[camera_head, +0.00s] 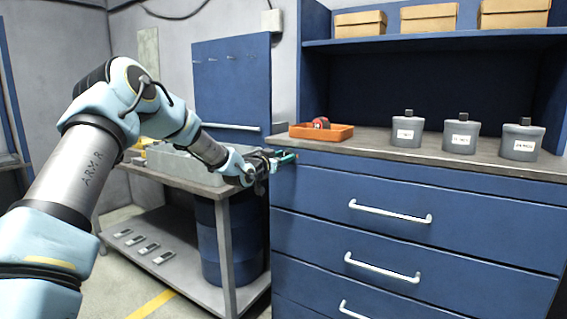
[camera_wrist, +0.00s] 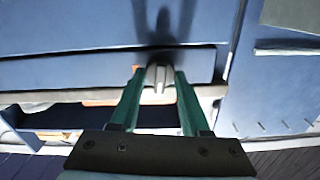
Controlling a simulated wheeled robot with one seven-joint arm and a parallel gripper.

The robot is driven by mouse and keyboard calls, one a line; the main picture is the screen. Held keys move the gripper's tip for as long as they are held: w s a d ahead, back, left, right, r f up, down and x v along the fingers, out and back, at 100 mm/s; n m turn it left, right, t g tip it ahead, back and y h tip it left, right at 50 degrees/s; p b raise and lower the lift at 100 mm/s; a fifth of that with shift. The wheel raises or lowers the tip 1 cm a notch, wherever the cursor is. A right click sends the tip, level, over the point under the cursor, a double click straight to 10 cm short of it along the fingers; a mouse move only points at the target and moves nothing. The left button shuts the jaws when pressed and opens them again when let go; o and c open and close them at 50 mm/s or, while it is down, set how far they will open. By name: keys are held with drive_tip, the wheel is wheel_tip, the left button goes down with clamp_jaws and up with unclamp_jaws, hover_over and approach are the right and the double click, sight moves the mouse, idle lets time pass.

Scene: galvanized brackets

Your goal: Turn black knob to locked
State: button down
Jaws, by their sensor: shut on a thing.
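My gripper (camera_head: 287,157) is at the upper left corner of the blue drawer cabinet (camera_head: 345,180), its teal fingers against the top front strip. In the wrist view the green fingers of my gripper (camera_wrist: 157,74) are shut on a small knob (camera_wrist: 160,78) at the cabinet front. The knob looks pale grey there, not black. Its markings and its turn angle cannot be read. In the head view the knob is hidden by my gripper.
An orange tray (camera_head: 340,134) with a red item sits on the cabinet top near my gripper. Several grey bottles (camera_head: 407,131) stand farther right. A metal workbench (camera_head: 170,168) is to the left. White drawer handles (camera_head: 390,212) project from the cabinet front.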

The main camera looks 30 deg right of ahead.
drive_tip(key=shift+s+d+f+m+b, duration=0.1)
drive_tip(key=shift+f+m+b, duration=0.05)
drive_tip(key=shift+m+b, duration=4.4)
drive_tip(key=shift+f+m+b, duration=0.15)
drive_tip(key=shift+m+b, duration=3.4)
drive_tip(key=shift+b, duration=1.85)
drive_tip(key=shift+c, duration=2)
unclamp_jaws()
drive_tip(key=shift+r, duration=0.1)
